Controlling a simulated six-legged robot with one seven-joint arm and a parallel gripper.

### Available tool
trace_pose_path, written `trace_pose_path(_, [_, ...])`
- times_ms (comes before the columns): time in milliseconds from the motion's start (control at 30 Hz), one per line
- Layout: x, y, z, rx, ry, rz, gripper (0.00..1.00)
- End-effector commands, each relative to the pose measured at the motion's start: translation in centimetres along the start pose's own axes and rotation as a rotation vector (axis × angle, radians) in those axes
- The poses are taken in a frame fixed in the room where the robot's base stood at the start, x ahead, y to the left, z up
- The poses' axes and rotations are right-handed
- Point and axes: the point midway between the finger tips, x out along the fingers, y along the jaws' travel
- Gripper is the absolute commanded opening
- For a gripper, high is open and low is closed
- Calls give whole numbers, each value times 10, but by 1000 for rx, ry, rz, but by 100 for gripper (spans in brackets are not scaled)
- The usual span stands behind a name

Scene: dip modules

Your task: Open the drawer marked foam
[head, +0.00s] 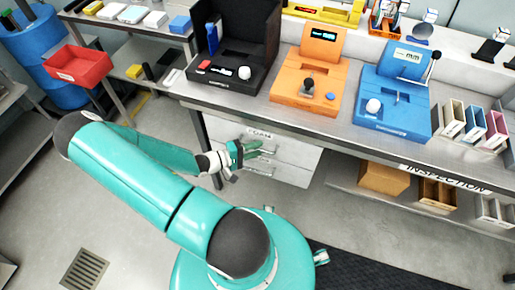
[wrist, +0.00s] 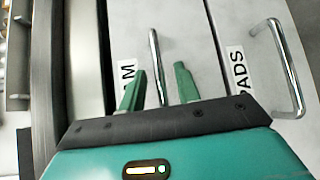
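The foam drawer (head: 285,149) is the upper white drawer under the bench, and its front looks shut. Its label shows in the head view (head: 258,133); in the wrist view only the end of the label (wrist: 127,78) shows, partly hidden by a finger. The drawer's metal bar handle (wrist: 155,50) lies between the two green fingers of my gripper (wrist: 160,70). The fingers are apart, one on each side of the bar, with gaps visible. In the head view my gripper (head: 245,150) is at the drawer front and covers part of it.
Below is the drawer marked pads (wrist: 225,25), with its own bar handle (wrist: 290,75) close to my gripper. The bench top (head: 225,108) overhangs above, carrying black, orange and blue devices. A lower shelf with boxes is at right.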

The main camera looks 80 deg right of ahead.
Motion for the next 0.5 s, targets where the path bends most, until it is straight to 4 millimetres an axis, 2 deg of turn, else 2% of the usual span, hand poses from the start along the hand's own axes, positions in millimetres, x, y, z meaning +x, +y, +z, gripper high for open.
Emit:
trace_pose_path(133, [11,0,0,0,-1,0,32])
trace_pose_path(400, [12,0,0,1,0,0,32])
trace_pose_path(500, [12,0,0,0,0,0,13])
